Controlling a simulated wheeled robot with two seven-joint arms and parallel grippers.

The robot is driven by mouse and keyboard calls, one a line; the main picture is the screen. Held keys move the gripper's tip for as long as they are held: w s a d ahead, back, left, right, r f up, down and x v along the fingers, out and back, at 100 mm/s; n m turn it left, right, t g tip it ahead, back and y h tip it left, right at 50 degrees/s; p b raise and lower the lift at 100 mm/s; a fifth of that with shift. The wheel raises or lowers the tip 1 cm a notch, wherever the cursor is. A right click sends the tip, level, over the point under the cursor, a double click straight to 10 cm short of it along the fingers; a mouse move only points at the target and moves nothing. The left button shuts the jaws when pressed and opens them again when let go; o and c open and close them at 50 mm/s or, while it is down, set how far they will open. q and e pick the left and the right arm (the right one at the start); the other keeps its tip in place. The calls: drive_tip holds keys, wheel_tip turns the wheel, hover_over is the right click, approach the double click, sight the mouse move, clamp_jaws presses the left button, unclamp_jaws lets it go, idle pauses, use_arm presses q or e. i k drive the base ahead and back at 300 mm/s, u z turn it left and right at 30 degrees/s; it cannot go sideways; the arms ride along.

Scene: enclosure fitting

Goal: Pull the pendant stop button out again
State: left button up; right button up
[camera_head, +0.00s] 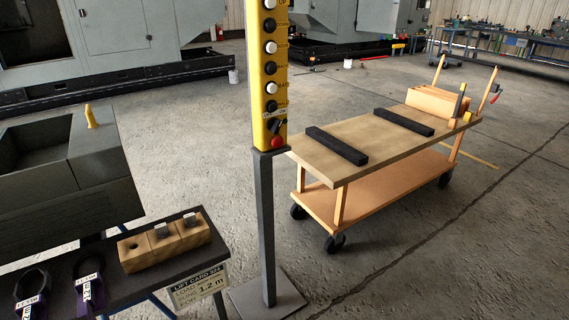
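The yellow pendant (257,62) stands upright on a dark post (266,225) with a flat grey base plate, near the middle of the head view. A column of black and white buttons runs down its face, with a black rotary switch (275,125) low on it. The red stop button (278,141) is at the bottom of the face, just above the post top. It looks small here, and I cannot tell whether it is pressed in or out. Neither of my grippers shows in this view.
A dark bench (120,285) at lower left holds a wooden block (190,232) and two tagged dark loops (88,290). A lift card (199,286) hangs at its edge. A wooden cart (365,140) with two black bars stands right of the post. Open floor lies at lower right.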

sight(277, 141)
drive_tip(key=u, duration=0.2)
drive_tip(key=i, duration=0.95)
drive_tip(key=z, duration=0.4)
